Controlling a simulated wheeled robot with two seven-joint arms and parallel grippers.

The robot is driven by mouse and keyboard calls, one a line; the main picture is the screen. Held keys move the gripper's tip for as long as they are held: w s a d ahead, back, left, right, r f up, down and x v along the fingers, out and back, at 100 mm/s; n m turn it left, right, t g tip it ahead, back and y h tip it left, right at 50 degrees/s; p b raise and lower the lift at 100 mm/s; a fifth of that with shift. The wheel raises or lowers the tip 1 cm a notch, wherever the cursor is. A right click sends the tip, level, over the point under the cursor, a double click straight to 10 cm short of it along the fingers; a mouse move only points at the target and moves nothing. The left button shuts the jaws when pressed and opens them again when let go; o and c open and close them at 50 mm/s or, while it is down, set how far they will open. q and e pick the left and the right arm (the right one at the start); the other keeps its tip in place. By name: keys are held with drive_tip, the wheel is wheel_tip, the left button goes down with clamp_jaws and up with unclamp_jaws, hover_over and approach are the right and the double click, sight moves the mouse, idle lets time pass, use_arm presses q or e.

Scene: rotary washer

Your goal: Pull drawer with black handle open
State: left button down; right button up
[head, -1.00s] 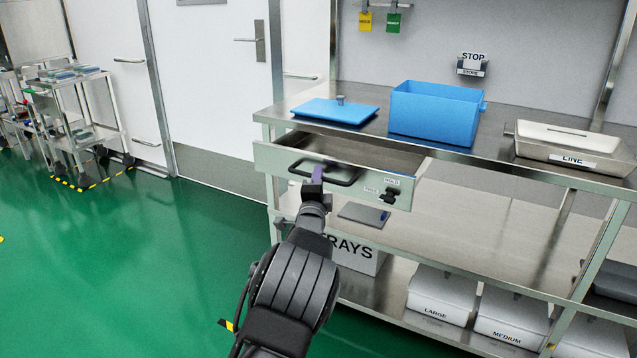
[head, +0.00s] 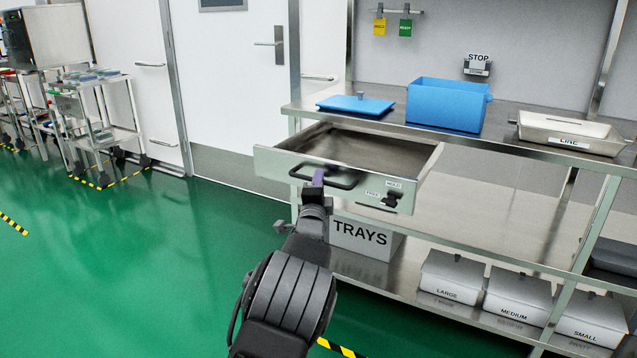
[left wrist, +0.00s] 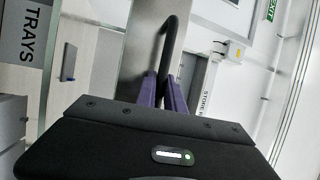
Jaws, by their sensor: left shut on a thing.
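The drawer (head: 335,183) under the steel bench top stands pulled well out, and its empty metal inside (head: 360,147) shows from above. Its black bar handle (head: 345,181) sits on the pale front panel. My left gripper (head: 318,178), with purple fingers, is shut on that handle. In the left wrist view the black handle (left wrist: 171,40) rises from between the purple fingertips (left wrist: 162,88). A small black latch (head: 391,199) is at the right of the drawer front. My right gripper is not in view.
A blue bin (head: 447,104), a blue lid (head: 355,105) and a pale tray (head: 570,133) rest on the bench top. A TRAYS box (head: 360,238) and several lidded boxes (head: 452,276) fill the lower shelf. Green floor (head: 130,260) to the left is clear.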

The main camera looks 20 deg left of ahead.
use_arm(q)
drive_tip(key=c, duration=1.5)
unclamp_jaws()
drive_tip(key=shift+o, duration=0.2)
drive_tip(key=shift+s, duration=0.1)
drive_tip(key=p+v, duration=0.1)
drive_tip(key=v, duration=0.6)
drive_tip(key=shift+s+d, duration=0.15)
drive_tip(key=shift+s, duration=0.15)
